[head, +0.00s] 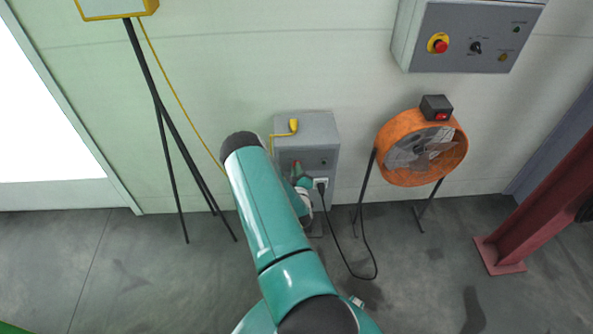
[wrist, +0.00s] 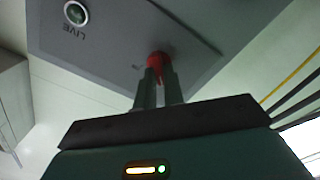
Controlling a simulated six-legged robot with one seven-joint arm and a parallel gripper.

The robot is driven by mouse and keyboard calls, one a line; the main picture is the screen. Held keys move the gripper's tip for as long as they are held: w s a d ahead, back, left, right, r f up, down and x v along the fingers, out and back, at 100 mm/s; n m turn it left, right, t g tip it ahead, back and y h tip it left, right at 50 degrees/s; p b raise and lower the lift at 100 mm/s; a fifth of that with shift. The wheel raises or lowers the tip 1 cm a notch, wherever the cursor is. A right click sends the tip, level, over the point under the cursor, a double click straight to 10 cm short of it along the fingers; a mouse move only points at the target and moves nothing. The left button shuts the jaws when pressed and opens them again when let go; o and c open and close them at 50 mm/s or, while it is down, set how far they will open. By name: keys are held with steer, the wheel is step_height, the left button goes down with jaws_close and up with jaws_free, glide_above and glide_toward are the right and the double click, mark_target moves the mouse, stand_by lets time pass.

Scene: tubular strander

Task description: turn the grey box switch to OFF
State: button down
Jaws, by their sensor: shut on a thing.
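The grey box (head: 318,128) stands low against the wall, partly hidden behind my arm in the head view. Its grey face (wrist: 115,35) fills the top of the wrist view, upside down. A red switch handle (wrist: 158,58) sits on that face, between my fingertips. My gripper (wrist: 158,76) is shut on the handle. In the head view my gripper (head: 303,183) is at the box's front, mostly covered by my arm. A round lamp (wrist: 75,13) marked LIVE is beside the switch. I cannot read any ON or OFF mark.
A yellow plug (head: 293,126) with a yellow cable is at the box's top. A black cord (head: 345,262) loops from the box's socket to an orange fan (head: 422,148) at right. A control panel (head: 460,35) hangs above; a tripod (head: 165,110) stands left.

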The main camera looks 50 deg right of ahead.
steer(key=shift+s+f, duration=0.1)
steer(key=c, duration=1.5)
jaws_free()
steer(key=v, duration=1.3)
steer(key=shift+s+a, duration=0.25)
steer(key=shift+a, duration=0.05)
